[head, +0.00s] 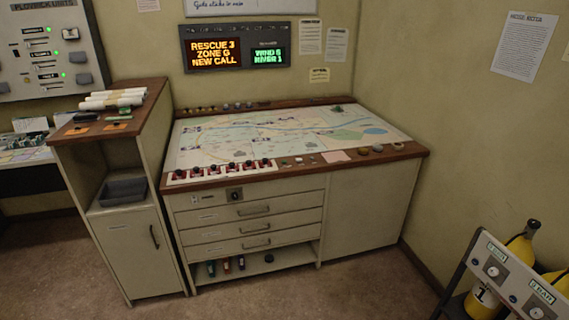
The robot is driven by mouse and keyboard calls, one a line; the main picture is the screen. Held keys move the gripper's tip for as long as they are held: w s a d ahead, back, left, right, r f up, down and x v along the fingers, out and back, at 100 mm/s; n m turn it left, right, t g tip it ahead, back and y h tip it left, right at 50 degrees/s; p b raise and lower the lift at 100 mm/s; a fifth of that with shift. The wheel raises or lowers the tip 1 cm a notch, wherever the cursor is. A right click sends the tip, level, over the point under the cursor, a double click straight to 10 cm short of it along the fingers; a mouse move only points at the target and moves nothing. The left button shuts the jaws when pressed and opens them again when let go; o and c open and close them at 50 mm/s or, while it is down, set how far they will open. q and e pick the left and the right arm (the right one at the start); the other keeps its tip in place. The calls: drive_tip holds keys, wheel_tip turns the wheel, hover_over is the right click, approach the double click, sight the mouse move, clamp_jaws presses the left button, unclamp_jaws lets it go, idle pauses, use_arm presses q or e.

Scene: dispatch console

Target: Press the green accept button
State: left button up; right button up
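No button that I can clearly name as the green accept button shows in the head view. The console desk (416,150) with a map (235,142) on its top stands in the middle. Its wooden front rail carries a row of small controls (299,160), too small to read; some may be green. A lit display (234,52) on the wall behind shows orange text "RESCUE 3 ZONE G NEW CALL" and green text on its right. Neither of my grippers is in view.
A side cabinet (122,234) with white rolls (112,100) stands left of the desk. A wall panel (82,45) with green lights hangs at upper left. A rack (505,270) with yellow cylinders stands at lower right. The floor (300,300) before the desk is clear.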

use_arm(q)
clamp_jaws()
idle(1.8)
